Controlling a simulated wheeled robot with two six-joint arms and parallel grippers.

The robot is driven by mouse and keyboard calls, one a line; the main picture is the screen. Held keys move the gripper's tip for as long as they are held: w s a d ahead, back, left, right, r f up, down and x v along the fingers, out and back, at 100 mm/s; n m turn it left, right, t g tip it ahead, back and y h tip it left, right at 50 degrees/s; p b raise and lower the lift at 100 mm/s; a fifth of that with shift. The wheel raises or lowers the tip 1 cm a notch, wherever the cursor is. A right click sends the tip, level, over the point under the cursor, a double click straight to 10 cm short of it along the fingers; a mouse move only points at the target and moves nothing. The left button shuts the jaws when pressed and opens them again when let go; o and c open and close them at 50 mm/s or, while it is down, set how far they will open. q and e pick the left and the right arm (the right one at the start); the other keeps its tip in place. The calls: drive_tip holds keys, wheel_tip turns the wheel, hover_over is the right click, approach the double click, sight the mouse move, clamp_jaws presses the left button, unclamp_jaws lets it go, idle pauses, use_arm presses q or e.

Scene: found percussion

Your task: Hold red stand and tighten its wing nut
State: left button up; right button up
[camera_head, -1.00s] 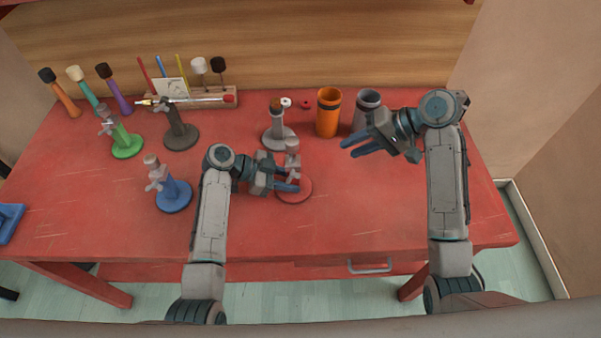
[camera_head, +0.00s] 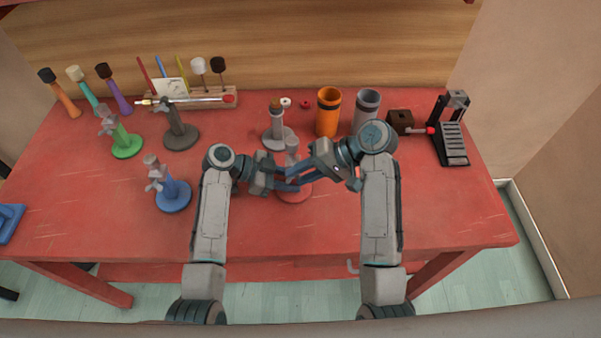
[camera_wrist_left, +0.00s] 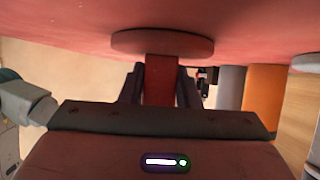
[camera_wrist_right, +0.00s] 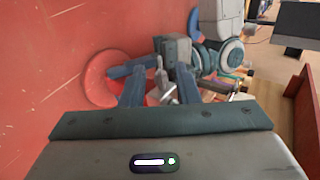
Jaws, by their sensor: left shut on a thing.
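The red stand has a round base (camera_head: 296,195) on the table, front of centre, and a grey top (camera_head: 292,143). Its post is mostly hidden by my grippers in the head view. My left gripper (camera_head: 284,181) is shut on the red post (camera_wrist_left: 160,80), which shows between its fingers in the left wrist view below the disc base. My right gripper (camera_head: 298,177) reaches in from the right beside the stand. Its fingers are apart in the right wrist view, with the red base beyond them. The wing nut is hard to make out; I cannot tell whether the fingers touch it.
A blue stand (camera_head: 174,198), green stand (camera_head: 127,147), dark grey stand (camera_head: 181,138) and light grey stand (camera_head: 277,136) stand to the left and behind. Orange (camera_head: 328,115) and grey tubes (camera_head: 366,108) stand behind. The right table front is clear.

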drive_tip(key=shift+a+f, duration=0.2)
clamp_jaws()
drive_tip(key=shift+y, duration=0.3)
drive_tip(key=shift+d+f+y, duration=0.15)
drive_tip(key=shift+f+y, duration=0.1)
drive_tip(key=shift+y, duration=0.65)
drive_tip(key=shift+f+y, duration=0.15)
drive_tip(key=shift+y, duration=0.9)
drive_tip(key=shift+f+y, duration=0.15)
drive_tip(key=shift+y, duration=0.9)
